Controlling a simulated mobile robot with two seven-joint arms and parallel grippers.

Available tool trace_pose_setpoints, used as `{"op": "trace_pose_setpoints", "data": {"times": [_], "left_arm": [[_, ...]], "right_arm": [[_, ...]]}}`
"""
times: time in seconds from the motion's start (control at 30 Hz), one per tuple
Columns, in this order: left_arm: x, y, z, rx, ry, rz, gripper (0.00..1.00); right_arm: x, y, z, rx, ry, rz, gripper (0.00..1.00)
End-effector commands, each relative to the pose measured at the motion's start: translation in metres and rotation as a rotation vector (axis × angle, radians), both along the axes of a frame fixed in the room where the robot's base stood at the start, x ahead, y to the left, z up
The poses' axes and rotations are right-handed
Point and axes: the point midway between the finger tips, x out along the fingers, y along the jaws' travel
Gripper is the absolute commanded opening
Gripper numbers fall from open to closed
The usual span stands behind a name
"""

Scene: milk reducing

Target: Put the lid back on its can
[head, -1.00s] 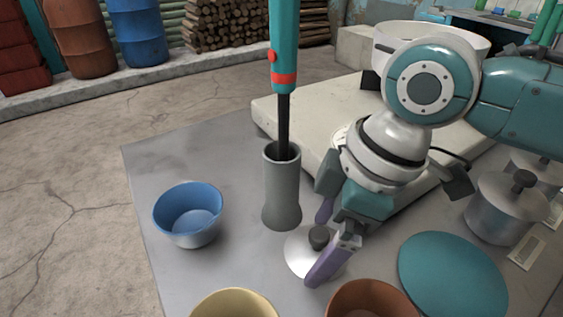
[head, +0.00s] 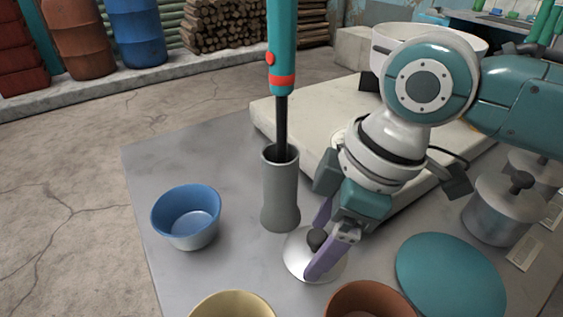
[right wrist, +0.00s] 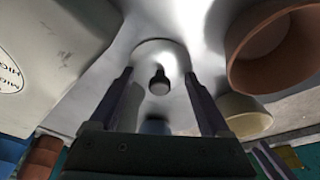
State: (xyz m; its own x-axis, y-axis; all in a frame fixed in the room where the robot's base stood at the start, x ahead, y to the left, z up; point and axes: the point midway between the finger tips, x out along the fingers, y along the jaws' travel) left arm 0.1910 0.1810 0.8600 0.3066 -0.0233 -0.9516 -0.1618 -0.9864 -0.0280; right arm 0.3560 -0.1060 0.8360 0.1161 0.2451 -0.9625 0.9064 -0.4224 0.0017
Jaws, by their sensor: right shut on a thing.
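The lid (head: 298,262) is a pale metallic disc with a dark knob (head: 316,239). It lies on the grey table in front of the grey cylinder. My right gripper (head: 319,240) is at the lid, its purple fingers on either side of the knob, shut on it. The right wrist view shows the knob (right wrist: 159,82) between the two fingers (right wrist: 160,100). Two metallic cans stand at the right, a nearer one (head: 497,215) and a partly hidden one (head: 528,165), each with a knobbed lid. I cannot see an open can that clearly matches the lid. My left gripper is out of view.
A tall grey cylinder (head: 280,195) holding a teal-handled tool (head: 283,45) stands close behind the lid. A blue bowl (head: 187,217) is at left, yellow (head: 232,305) and brown (head: 368,300) bowls in front, a teal disc (head: 450,275) at right. A pale slab (head: 300,125) lies behind.

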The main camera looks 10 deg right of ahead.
Motion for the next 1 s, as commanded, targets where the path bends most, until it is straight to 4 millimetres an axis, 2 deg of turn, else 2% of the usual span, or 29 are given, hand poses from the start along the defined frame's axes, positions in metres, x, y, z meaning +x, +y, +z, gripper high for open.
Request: {"op": "trace_pose_setpoints", "data": {"times": [0.03, 0.17, 0.2, 0.23, 0.37, 1.0], "left_arm": [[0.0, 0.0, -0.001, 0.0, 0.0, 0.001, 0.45], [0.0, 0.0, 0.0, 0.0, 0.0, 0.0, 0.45], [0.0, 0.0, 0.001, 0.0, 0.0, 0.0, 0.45], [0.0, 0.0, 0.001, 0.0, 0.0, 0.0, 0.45], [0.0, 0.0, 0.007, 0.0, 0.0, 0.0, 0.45], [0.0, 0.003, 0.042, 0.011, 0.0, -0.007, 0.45]], "right_arm": [[-0.002, -0.004, -0.005, -0.012, 0.005, -0.002, 0.18], [-0.002, -0.004, -0.003, -0.013, 0.006, -0.003, 0.17], [-0.002, -0.004, -0.001, -0.013, 0.006, -0.003, 0.05], [-0.002, -0.004, 0.001, -0.013, 0.006, -0.003, 0.0], [-0.001, -0.003, 0.017, -0.01, 0.004, -0.001, 0.0], [0.0, -0.001, 0.166, -0.003, -0.001, -0.001, 0.0]]}}
